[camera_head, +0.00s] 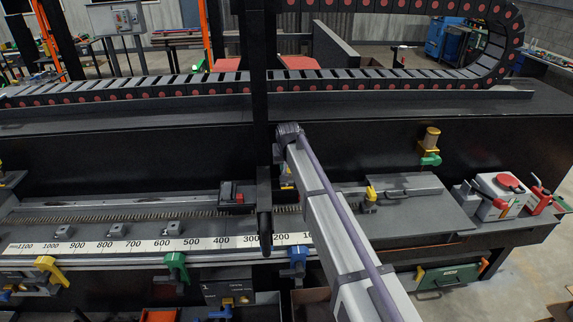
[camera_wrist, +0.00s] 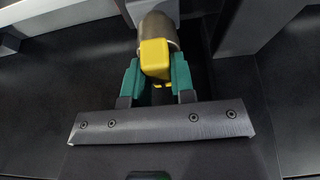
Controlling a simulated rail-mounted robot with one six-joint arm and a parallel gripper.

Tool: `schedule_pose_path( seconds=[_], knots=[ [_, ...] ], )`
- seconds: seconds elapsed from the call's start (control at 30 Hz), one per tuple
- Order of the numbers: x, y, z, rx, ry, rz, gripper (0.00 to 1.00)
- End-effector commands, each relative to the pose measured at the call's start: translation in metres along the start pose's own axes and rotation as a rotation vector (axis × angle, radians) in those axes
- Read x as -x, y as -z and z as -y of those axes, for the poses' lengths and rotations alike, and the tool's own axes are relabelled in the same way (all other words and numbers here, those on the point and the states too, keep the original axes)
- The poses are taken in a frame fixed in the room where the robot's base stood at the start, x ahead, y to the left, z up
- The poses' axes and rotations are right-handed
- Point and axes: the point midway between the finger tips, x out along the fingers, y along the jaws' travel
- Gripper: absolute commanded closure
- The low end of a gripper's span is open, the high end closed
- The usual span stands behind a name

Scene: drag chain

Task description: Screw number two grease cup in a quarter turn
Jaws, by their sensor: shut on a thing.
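In the wrist view a grease cup shows as a dull brass cylinder (camera_wrist: 158,28) with a yellow block-shaped part (camera_wrist: 155,58) at its near side. My gripper (camera_wrist: 156,80) has its two green fingers on either side of the yellow part and is shut on it. I cannot read any number on this cup. In the head view my arm hides most of the gripper and the held cup; a small yellow piece (camera_head: 286,184) shows beside the arm's far end. Another brass cup (camera_head: 431,138) with a green handle stands on the dark wall to the right.
A long numbered scale (camera_head: 150,244) runs along the front of the bench. A grey block with a red knob (camera_head: 508,182) sits at the right. The drag chain (camera_head: 150,90) runs along the top behind my arm. A dark upright post (camera_head: 262,100) stands close left of the arm.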

Motion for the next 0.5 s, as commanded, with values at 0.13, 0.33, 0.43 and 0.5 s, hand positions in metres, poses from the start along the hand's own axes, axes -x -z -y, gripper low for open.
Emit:
schedule_pose_path(
  seconds=[0.13,0.33,0.43,0.5],
  knots=[
    [0.0000,-0.0006,-0.0001,-0.013,-0.006,0.002,1.00],
    [0.0000,-0.0007,0.0000,-0.015,-0.007,0.002,1.00],
    [0.0000,-0.0007,0.0000,-0.015,-0.007,0.002,1.00],
    [0.0000,-0.0007,0.0000,-0.015,-0.007,0.002,0.75]
  ],
)
